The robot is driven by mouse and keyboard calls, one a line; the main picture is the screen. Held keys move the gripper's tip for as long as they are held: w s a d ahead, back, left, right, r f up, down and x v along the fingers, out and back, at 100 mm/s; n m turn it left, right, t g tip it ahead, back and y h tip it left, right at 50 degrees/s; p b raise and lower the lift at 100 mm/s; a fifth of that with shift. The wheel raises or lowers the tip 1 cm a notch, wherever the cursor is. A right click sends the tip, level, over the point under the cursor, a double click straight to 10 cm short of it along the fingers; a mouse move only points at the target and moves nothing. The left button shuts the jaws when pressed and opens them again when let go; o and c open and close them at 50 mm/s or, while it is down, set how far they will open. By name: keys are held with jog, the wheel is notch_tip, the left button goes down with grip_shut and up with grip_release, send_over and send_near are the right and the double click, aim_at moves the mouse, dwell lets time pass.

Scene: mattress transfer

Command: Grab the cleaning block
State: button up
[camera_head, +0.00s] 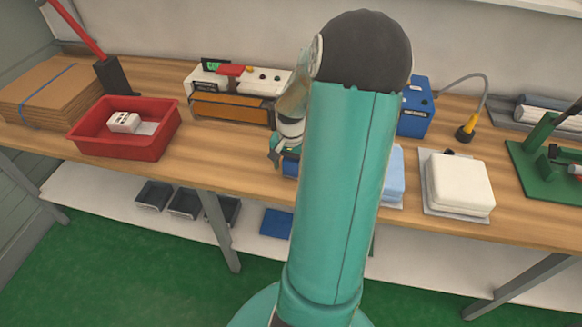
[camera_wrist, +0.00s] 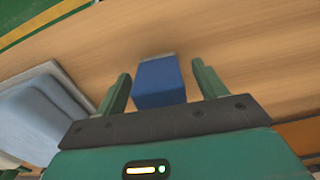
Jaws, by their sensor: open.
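The cleaning block, a small blue block with a thin grey edge, lies on the wooden bench (camera_head: 250,165). In the wrist view the block (camera_wrist: 158,84) sits between the two green fingers of my gripper (camera_wrist: 161,68), with a gap on each side. The gripper is open and holds nothing. In the head view the block (camera_head: 290,167) shows only as a blue patch just below my gripper (camera_head: 282,150); my arm hides the rest.
A light blue stack (camera_head: 392,178) and a white stack (camera_head: 458,182) lie to the right. A red bin (camera_head: 88,145) stands left, a boxed machine (camera_head: 232,108) behind, and a blue box (camera_head: 416,112) back right. Bench between bin and gripper is clear.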

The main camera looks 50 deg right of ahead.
jog(key=c, duration=1.1)
